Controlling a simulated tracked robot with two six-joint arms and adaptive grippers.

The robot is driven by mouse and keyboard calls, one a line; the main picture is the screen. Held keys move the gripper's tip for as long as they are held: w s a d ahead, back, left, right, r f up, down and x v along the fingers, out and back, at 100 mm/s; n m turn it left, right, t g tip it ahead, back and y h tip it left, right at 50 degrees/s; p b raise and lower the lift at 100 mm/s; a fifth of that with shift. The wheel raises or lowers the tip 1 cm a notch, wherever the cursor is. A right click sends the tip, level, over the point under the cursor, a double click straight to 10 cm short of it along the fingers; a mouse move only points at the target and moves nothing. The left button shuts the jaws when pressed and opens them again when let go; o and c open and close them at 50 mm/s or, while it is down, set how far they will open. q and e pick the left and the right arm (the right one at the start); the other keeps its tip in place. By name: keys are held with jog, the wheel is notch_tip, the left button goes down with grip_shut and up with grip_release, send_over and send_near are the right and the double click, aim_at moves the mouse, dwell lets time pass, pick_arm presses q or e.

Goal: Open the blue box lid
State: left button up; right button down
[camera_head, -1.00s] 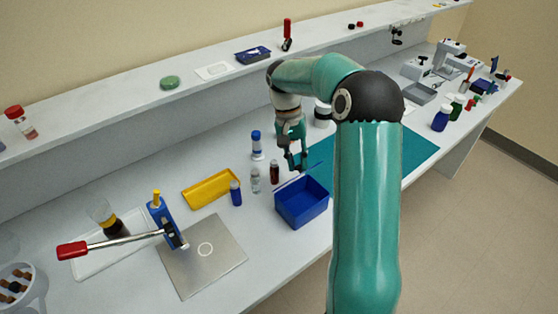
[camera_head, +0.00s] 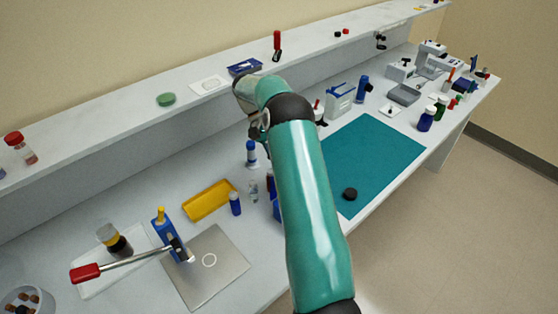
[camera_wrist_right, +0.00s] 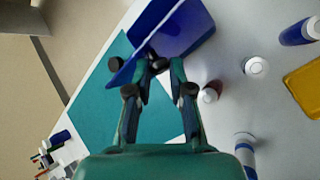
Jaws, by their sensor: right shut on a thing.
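The blue box (camera_wrist_right: 188,30) is at the top of the right wrist view, its thin lid (camera_wrist_right: 133,68) standing up at an angle along one side. My right gripper (camera_wrist_right: 153,66) is at the lid's lower part, with its fingertips shut on it. In the head view my right arm hides most of the box, and only a sliver of blue (camera_head: 277,208) shows left of the arm. The right gripper is mostly hidden behind the arm there. My left gripper is not in view.
A teal mat (camera_head: 375,150) with a black round piece (camera_head: 350,193) lies right of the arm. A yellow tray (camera_head: 208,200), a blue-capped bottle (camera_head: 251,155) and a small blue bottle (camera_head: 235,203) stand to the left. A lever press (camera_head: 165,230) is further left.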

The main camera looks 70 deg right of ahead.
jog(key=shift+w+a+f, duration=0.15)
jog(key=shift+f, duration=0.25)
jog(key=shift+w+a+f, duration=0.1)
jog(key=shift+a+f, duration=0.05)
jog(key=shift+f, duration=0.25)
jog(key=c, duration=1.2)
grip_release()
jog(key=shift+o, duration=0.9)
jog(key=shift+w+d+f, duration=0.15)
jog(key=shift+w+d, duration=0.05)
jog(key=shift+w, duration=0.05)
jog(key=shift+s+r, duration=0.15)
jog(key=shift+r, duration=0.05)
